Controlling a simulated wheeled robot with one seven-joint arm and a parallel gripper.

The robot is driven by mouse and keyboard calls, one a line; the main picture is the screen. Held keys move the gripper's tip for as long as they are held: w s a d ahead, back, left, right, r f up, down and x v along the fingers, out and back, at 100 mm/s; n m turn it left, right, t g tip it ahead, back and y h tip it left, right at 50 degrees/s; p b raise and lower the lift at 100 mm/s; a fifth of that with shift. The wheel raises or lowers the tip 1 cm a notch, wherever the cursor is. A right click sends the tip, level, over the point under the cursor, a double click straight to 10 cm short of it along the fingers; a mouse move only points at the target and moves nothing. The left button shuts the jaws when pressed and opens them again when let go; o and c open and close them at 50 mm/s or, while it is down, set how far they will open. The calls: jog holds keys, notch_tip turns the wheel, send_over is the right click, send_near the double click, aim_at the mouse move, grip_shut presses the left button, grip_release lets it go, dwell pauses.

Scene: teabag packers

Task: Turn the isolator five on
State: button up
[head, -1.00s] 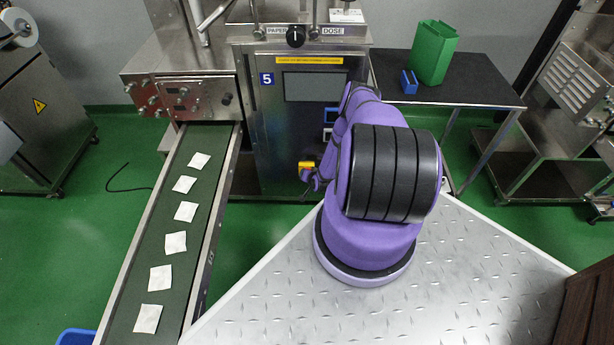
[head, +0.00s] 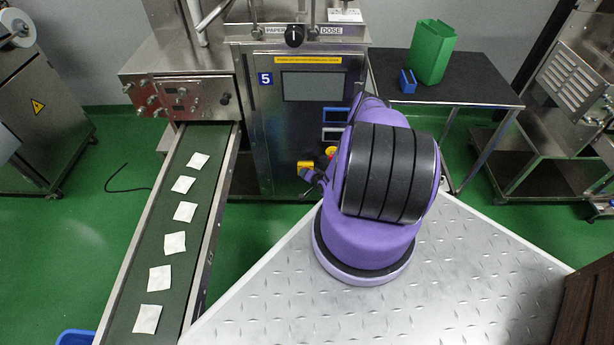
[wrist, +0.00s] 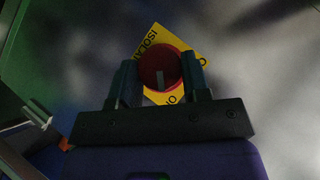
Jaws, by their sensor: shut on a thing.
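Machine 5 (head: 265,120) carries the isolator on its lower front. In the wrist view the isolator's round red knob (wrist: 150,62) sits on a tilted yellow plate (wrist: 172,36) with partly readable black lettering. A grey mark on the knob points down in that view. My gripper (wrist: 160,64) has one dark finger on each side of the knob and is shut on it. In the head view the yellow plate (head: 305,164) shows at the end of my gripper (head: 311,174); the knob itself is hidden there.
A red and yellow button (head: 331,151) is close to the right of the isolator. A conveyor (head: 150,255) with several white teabags runs on the left. A dark table (head: 475,85) with a green bin (head: 432,52) and a blue holder (head: 408,82) stands right.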

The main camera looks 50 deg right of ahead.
jog(key=o, duration=0.9)
jog(key=shift+o, duration=0.2)
jog(key=v, duration=1.1)
